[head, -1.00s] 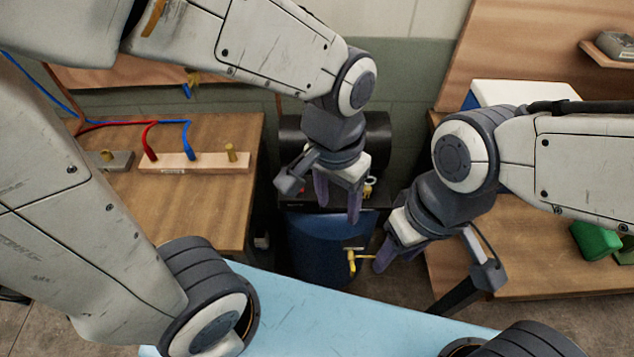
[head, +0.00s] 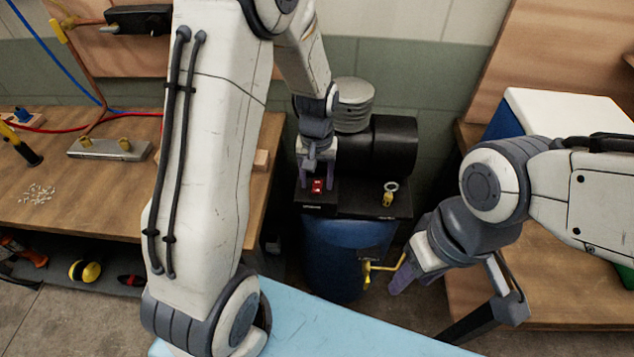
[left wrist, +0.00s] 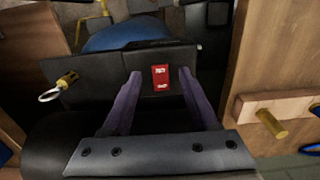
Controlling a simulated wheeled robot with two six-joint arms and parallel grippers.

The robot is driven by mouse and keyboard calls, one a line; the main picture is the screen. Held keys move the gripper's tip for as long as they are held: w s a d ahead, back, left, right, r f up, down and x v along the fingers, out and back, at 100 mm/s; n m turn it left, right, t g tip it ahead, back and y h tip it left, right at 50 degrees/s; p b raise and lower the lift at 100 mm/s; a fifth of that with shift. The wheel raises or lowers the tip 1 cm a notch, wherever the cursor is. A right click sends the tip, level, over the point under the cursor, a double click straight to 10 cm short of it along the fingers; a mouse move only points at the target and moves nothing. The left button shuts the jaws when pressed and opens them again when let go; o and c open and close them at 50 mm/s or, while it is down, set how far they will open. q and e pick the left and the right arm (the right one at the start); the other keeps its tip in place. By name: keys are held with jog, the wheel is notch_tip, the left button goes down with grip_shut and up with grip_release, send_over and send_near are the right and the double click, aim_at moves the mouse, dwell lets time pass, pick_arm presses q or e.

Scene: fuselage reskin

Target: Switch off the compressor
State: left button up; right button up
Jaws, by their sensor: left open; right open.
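The compressor has a blue tank (head: 335,262), a black motor (head: 394,146) and a black top plate. A red switch (head: 317,186) sits on the plate's left part. My left gripper (head: 318,180) is open over the plate at the switch. In the left wrist view the red switch (left wrist: 160,77) shows between the two purple fingertips (left wrist: 160,73), with gaps on both sides. My right gripper (head: 398,275) is open near the yellow valve handle (head: 368,270) on the tank's right side; whether it touches the handle I cannot tell.
A brass fitting with a ring (head: 389,193) stands on the plate's right. A wooden bench (head: 60,190) with hoses is at left, another bench (head: 560,270) at right. A light blue surface (head: 320,325) lies in front.

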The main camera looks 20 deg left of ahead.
aim_at(318, 182)
pick_arm(q)
jog(key=shift+f, duration=0.95)
grip_shut()
jog(key=g+p, duration=0.1)
jog(key=p, duration=0.2)
jog(key=shift+w+a+r+g+p, duration=0.1)
jog(key=shift+w+r+g+p, duration=0.2)
jog(key=shift+r+g+p, duration=0.1)
jog(key=shift+w+f+g+h+p, duration=0.15)
jog(key=shift+f+g+h+p, duration=0.05)
jog(key=shift+g+h+p, duration=0.25)
grip_release()
jog(key=b+v, duration=0.2)
jog(key=v, duration=0.8)
jog(key=shift+r, duration=0.2)
